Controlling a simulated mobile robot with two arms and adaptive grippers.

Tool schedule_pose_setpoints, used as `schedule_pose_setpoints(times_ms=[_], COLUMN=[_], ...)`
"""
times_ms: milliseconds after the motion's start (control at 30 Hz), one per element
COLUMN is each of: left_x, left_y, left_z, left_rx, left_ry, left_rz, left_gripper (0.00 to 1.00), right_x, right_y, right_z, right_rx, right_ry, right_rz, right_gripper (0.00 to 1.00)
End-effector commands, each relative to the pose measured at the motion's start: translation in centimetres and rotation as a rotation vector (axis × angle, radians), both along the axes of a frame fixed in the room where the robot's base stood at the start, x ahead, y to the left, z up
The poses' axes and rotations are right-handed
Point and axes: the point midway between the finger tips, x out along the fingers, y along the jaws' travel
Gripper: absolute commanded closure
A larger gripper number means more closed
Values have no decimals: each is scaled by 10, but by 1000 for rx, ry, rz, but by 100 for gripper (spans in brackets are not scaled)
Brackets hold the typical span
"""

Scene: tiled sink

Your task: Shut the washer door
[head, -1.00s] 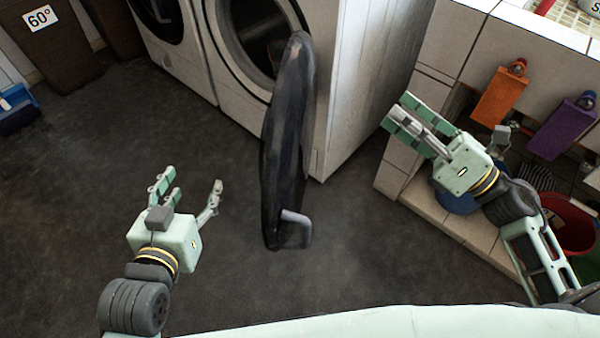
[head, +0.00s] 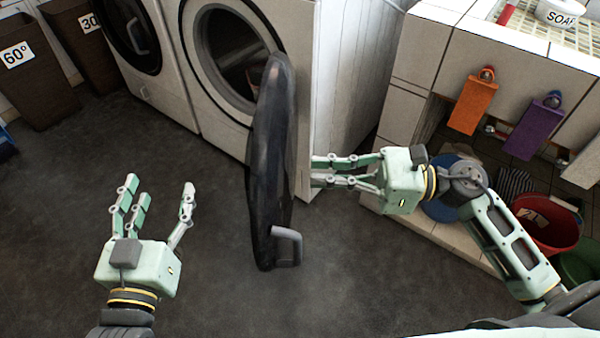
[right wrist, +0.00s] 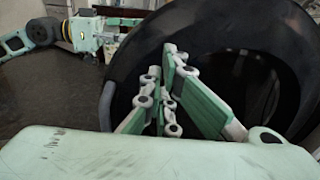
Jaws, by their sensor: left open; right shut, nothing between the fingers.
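The washer door (head: 268,165) is dark and stands wide open, swung out from the white washer (head: 308,60), seen nearly edge-on in the head view. Its grey handle (head: 288,247) is at the near end. My right gripper (head: 316,171) is shut and empty, to the right of the door, its fingers pointing left at it. A small gap seems to lie between them. In the right wrist view the door's dark round face (right wrist: 215,35) fills the area behind my fingers (right wrist: 168,90). My left gripper (head: 158,190) is open and empty, left of the door over the floor.
The washer's round opening (head: 228,55) is uncovered. A second machine (head: 160,85) stands to its left, with brown bins (head: 30,75) beyond. A tiled sink (head: 415,80) with orange (head: 473,103) and purple (head: 537,128) hanging items is at right. The dark floor around the door is clear.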

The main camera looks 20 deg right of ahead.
Motion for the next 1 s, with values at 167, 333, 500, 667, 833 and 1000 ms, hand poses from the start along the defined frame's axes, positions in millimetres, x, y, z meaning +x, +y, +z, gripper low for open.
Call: schedule_pose_setpoints(times_ms=[167, 333, 500, 667, 833, 1000], left_x=[0, 0, 0, 0, 0, 0], left_y=[-1, -1, -1, -1, -1, 0], left_z=[5, 6, 6, 6, 6, -3], left_rx=[-6, -7, -8, -8, -7, 3], left_ry=[-22, -27, -28, -28, -25, 17], left_rz=[-1, -1, -1, -2, -1, 1], left_gripper=[38, 38, 38, 38, 38, 38], right_x=[10, 14, 15, 15, 16, 20], right_y=[28, 40, 43, 42, 43, 48], right_z=[1, 1, 0, 0, 0, 1], right_rx=[2, 2, 2, 1, 1, 1], right_ry=[-4, -2, 0, 1, 1, 1], right_rz=[1, 0, 0, 0, -2, -16], right_gripper=[100, 100, 100, 100, 100, 100])
